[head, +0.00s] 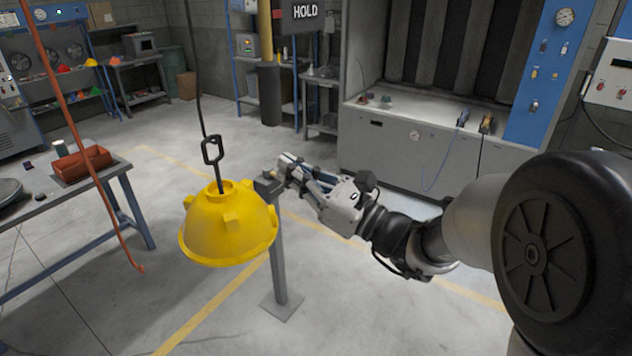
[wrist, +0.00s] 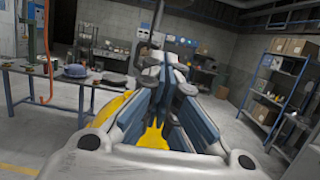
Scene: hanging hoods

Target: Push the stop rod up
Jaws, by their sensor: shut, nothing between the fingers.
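A yellow hood (head: 229,228) hangs from a dark cable by a black link (head: 212,151), left of centre in the head view. A grey post (head: 278,250) with a block on top (head: 268,186) stands just right of it. I cannot clearly pick out the stop rod; the block's far side is partly hidden. My gripper (head: 284,161) is shut and empty, its tips above and slightly right of the block; I cannot tell whether they touch it. In the wrist view, yellow parts of the hood (wrist: 108,110) show beside and between my gripper's fingers (wrist: 163,62).
An orange hose (head: 85,150) hangs at the left before a workbench (head: 120,175) with a red toolbox (head: 82,163). A grey booth (head: 400,150) with a blue panel (head: 545,75) stands at the back. The floor around the post is clear.

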